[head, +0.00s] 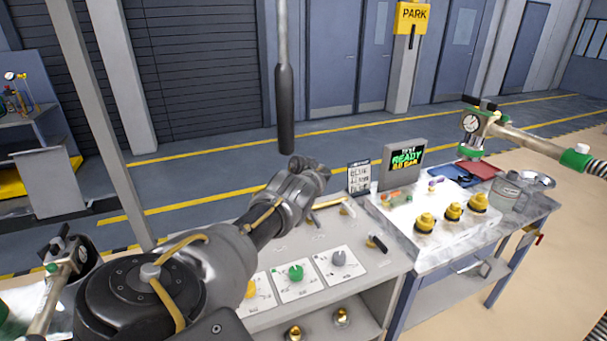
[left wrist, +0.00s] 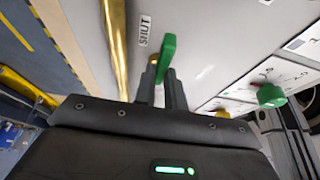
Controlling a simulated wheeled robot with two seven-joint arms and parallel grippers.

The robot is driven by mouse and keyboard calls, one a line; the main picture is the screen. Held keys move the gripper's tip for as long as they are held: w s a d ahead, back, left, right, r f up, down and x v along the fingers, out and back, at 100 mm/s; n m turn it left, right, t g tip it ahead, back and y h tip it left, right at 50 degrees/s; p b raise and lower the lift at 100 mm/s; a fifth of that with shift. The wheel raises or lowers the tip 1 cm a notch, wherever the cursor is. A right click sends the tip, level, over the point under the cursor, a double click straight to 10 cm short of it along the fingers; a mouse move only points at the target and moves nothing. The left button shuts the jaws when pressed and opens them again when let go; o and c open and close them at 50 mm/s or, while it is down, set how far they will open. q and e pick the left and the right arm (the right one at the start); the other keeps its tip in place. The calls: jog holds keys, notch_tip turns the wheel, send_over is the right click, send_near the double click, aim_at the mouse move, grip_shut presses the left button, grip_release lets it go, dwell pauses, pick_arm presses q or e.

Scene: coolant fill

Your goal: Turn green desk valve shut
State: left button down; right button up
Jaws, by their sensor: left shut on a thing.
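The green desk valve's handle (left wrist: 167,50) shows in the left wrist view, between the two fingers of my left gripper (left wrist: 160,85). The gripper is shut on the handle. A "SHUT" label (left wrist: 144,30) is on the pale desktop just beside the handle, and a brass pipe (left wrist: 116,45) runs left of it. In the head view my left arm reaches over the grey desk (head: 376,262); its wrist and hand hide the green handle and the fingertips. Part of the brass pipe (head: 328,204) shows right of the hand. My right gripper is not in view.
A green knob (head: 295,272) sits on a white card between a yellow knob (head: 250,288) and a grey knob (head: 339,258). A black-handled lever (head: 377,243) is to their right. A bench with yellow fittings (head: 453,211) and a "READY" screen (head: 407,158) adjoins. A dark pole (head: 285,105) hangs above.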

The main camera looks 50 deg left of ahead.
pick_arm(q)
jog(key=shift+s+f, duration=0.1)
jog(key=shift+s, duration=0.1)
dwell(0.3)
jog(key=c, duration=1.5)
grip_release()
jog(key=shift+a, duration=0.15)
jog(key=shift+o, duration=0.2)
jog(key=shift+w, duration=0.15)
jog(key=shift+w+r, duration=0.1)
jog(key=shift+r, duration=0.1)
jog(key=b+v, duration=0.2)
jog(key=v, duration=0.8)
jog(key=shift+r+b, duration=0.15)
jog(key=shift+b, duration=0.15)
